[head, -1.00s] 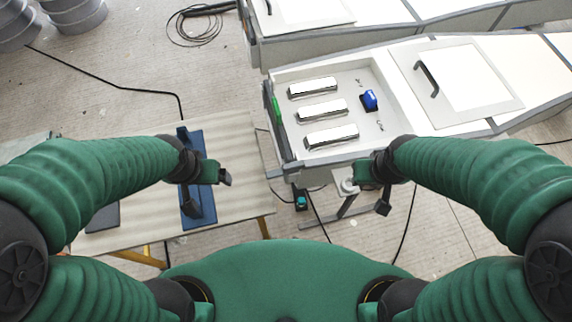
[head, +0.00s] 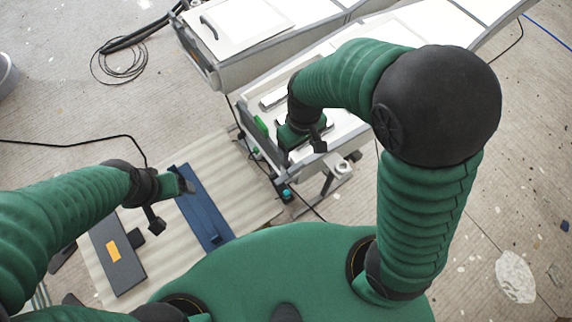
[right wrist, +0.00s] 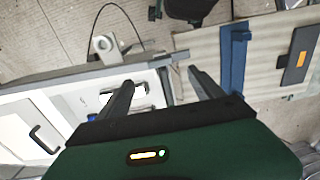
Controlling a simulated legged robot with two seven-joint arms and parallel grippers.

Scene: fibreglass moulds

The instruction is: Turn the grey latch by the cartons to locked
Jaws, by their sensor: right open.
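The grey latch cannot be made out for certain, and I see no clear cartons. My right gripper (head: 302,148) is open and empty over the near end of the white mould (head: 342,128). In the right wrist view its fingers (right wrist: 160,79) stand apart above the mould's end wall, with a shiny silver block (right wrist: 143,95) behind them. A scrap of blue (right wrist: 92,117) shows beside the left finger.
The table (head: 238,165) carries a blue rail (head: 204,203) and a dark plate with an orange label (head: 114,258). A green piece (head: 261,125) sits on the mould's left edge. A second mould (head: 225,70) stands behind. Coiled cable (head: 120,65) lies on the floor.

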